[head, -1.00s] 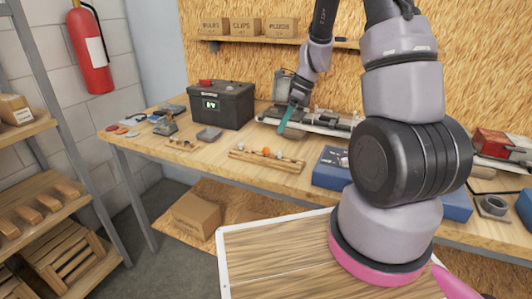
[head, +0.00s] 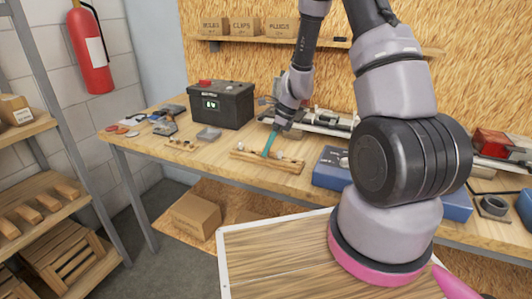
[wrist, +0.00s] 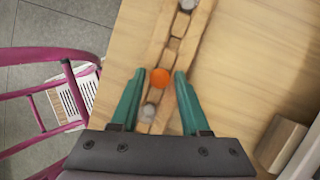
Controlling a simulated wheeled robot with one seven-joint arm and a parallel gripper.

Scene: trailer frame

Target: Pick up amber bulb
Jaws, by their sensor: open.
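The amber bulb (wrist: 160,78) is a small orange ball sitting in a slotted wooden rack (head: 290,167) on the workbench. In the wrist view it lies between the two teal fingertips of my gripper (wrist: 155,82), with a gap on both sides. My gripper is open, and its fingers (head: 268,146) reach down to the rack in the head view, where they hide the bulb. A grey-white bulb (wrist: 148,111) sits in the rack nearer my palm. Another pale bulb (wrist: 187,5) is at the rack's far end.
A black battery box (head: 222,104) stands behind and left of the rack. A blue case (head: 331,168) lies just right of it. A metal rail-like device (head: 325,123) lies behind. The bench front edge is close to the rack.

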